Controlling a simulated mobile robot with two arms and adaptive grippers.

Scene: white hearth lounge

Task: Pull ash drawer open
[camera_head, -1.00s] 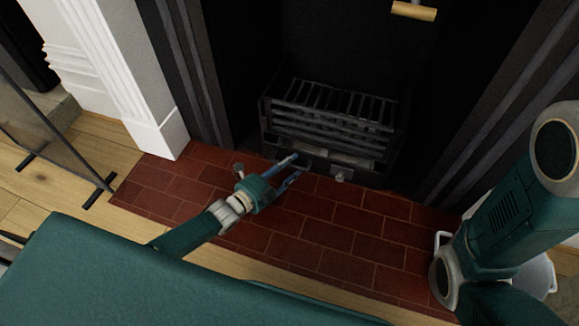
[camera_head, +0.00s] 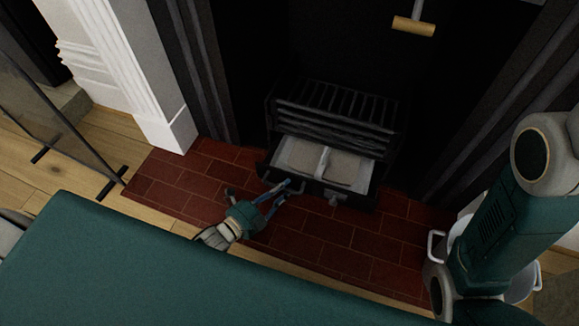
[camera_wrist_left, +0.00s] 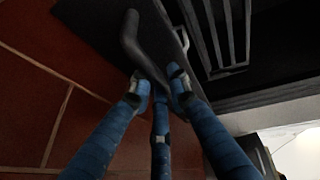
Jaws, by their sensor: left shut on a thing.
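The ash drawer (camera_head: 310,186) stands pulled out from beneath the black fire grate (camera_head: 335,115). Its inside shows pale grey ash (camera_head: 345,167) on both sides of a light divider. My left gripper (camera_head: 284,188) is at the left part of the drawer front. In the left wrist view its blue fingers (camera_wrist_left: 160,84) are shut on the dark curved drawer handle (camera_wrist_left: 131,36), near one end. The fingers hide part of that handle. My right gripper is out of view; only part of the right arm shows.
A white bucket (camera_head: 520,285) stands at the right, partly hidden by my right arm. A glass screen (camera_head: 60,130) stands at the left. A brass-coloured handle (camera_head: 413,26) hangs above the grate.

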